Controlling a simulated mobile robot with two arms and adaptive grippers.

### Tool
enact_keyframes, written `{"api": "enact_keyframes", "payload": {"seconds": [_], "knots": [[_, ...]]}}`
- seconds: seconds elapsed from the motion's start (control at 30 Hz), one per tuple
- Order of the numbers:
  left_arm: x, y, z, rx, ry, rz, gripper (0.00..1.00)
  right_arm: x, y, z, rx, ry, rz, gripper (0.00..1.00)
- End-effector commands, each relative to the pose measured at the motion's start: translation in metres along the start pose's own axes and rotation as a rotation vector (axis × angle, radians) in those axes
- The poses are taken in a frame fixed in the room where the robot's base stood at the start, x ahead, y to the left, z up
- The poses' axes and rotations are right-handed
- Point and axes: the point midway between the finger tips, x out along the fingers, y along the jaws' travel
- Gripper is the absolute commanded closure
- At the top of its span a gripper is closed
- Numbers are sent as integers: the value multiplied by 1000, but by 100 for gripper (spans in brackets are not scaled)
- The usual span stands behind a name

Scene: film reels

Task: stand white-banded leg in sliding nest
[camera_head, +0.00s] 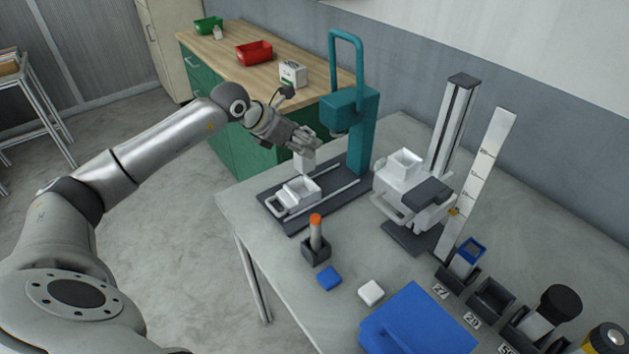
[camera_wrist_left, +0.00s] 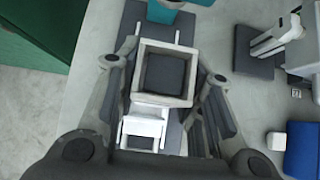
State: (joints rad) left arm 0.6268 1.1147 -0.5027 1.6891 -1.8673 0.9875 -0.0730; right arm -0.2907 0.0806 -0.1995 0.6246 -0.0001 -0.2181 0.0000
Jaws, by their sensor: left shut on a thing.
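My left gripper (camera_head: 304,146) is shut on the white-banded leg (camera_head: 304,162), a short square piece pointing down. In the left wrist view, the leg's pale square rim (camera_wrist_left: 146,72) around a dark middle sits between the fingers of the left gripper (camera_wrist_left: 165,88). The sliding nest (camera_head: 298,193) is a white open frame with a loop handle, on the rails of a dark base plate (camera_head: 343,203). The leg is over the nest's far side; I cannot tell if they touch. In the wrist view the nest (camera_wrist_left: 148,113) is partly hidden below the leg. My right gripper is out of view.
A teal press (camera_head: 362,130) stands behind the rails. A white carriage on a column (camera_head: 400,180) is to the right. A blue-banded leg (camera_head: 467,258) sits in a holder.

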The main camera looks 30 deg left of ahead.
Motion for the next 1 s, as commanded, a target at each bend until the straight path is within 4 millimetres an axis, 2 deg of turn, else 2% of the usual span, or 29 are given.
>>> {"api": "enact_keyframes", "payload": {"seconds": [0.2,0.4,0.67,1.0], "knots": [[27,-1,-29,-2,6,-1,94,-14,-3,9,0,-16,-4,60],[39,0,-40,-1,2,0,94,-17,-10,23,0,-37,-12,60],[62,0,-64,-2,4,-1,94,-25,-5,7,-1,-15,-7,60],[66,0,-68,0,2,0,94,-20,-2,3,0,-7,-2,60]]}}
